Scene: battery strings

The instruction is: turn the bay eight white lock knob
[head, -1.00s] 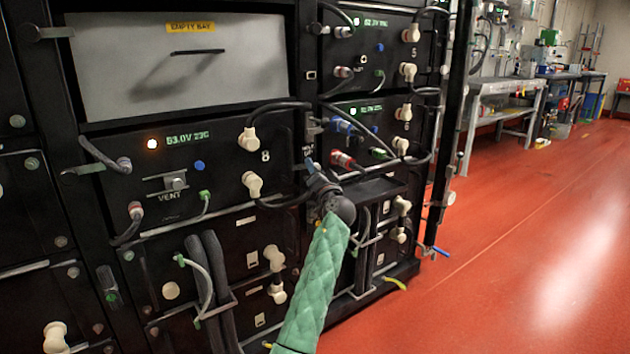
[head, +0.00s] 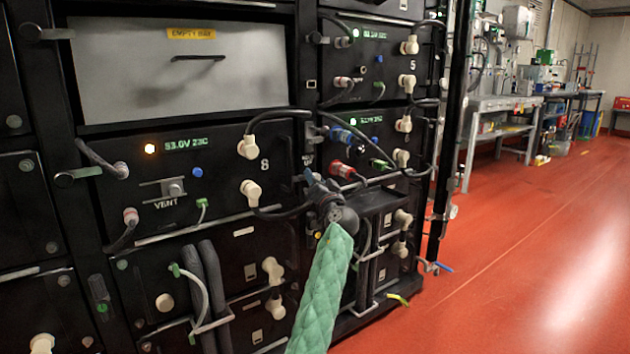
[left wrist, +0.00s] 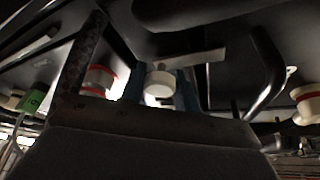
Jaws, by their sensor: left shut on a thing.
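Bay eight (head: 225,165) is the black module with a "53.0V 23C" readout, an orange lamp and the number 8 at its right. My left gripper (head: 309,178), on the arm with the green quilted sleeve, is at the right edge of bay eight. The head view does not show the lock knob there; the gripper appears to cover it. In the left wrist view, a round white knob (left wrist: 160,82) sits between the two bluish fingertips of my left gripper (left wrist: 159,90), which is shut on it. The knob's turn angle cannot be told. My right gripper is not in view.
White cable plugs (head: 250,189) with black cables stick out of bay eight near my gripper. A grey empty-bay panel (head: 180,75) is above. Bays with red and blue plugs are to the right. Red floor (head: 520,260) at the right is clear; workbenches (head: 500,105) stand beyond.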

